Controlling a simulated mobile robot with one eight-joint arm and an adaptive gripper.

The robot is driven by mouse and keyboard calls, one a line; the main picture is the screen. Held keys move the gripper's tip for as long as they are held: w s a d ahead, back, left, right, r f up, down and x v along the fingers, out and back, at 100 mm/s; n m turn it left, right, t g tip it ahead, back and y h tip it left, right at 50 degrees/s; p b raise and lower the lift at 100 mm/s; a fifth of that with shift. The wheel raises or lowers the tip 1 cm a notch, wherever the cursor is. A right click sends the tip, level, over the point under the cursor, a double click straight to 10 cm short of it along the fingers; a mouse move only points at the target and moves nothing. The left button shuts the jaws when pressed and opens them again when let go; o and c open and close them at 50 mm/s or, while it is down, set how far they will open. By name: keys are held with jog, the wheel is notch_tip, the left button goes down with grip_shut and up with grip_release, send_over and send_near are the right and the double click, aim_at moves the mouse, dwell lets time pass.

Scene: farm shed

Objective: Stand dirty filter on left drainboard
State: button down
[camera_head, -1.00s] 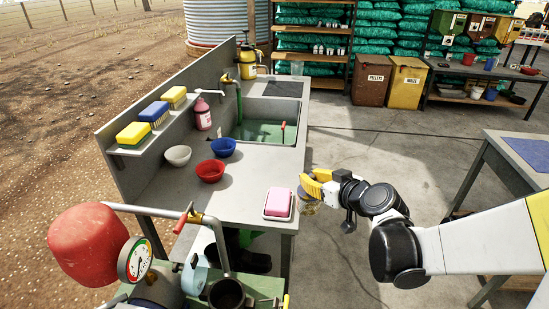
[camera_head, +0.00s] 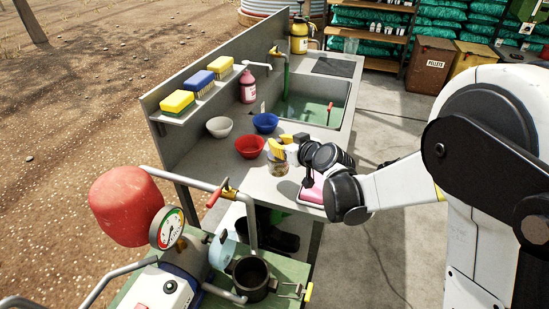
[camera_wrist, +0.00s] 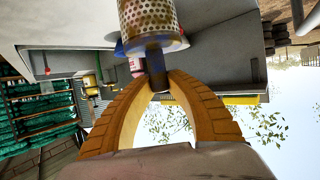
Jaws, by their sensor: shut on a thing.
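My gripper (camera_head: 283,150) has yellow fingers and is over the near part of the sink bench, just right of the red bowl. It is shut on the dirty filter (camera_head: 278,167), a brownish perforated cylinder. In the wrist view the curved fingers (camera_wrist: 160,85) pinch a dark stem below the mesh body of the filter (camera_wrist: 150,22). I cannot tell whether the filter touches the bench. The left drainboard (camera_head: 225,172) is the grey bench surface on the near side of the sink basin (camera_head: 308,108).
A white bowl (camera_head: 219,127), blue bowl (camera_head: 265,122) and red bowl (camera_head: 250,146) stand close by. A pink block (camera_head: 316,188) on a tray is partly hidden behind my arm. Bare bench lies left of the filter.

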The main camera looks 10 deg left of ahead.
aim_at(277, 167)
jog(key=shift+w+a+f, duration=0.4)
jog(key=shift+a+f, duration=0.2)
jog(key=shift+a, duration=0.25)
jog(key=shift+f+b, duration=1.1)
jog(key=shift+f, duration=0.9)
jog(key=shift+f, duration=0.1)
jog(key=c, duration=1.4)
grip_release()
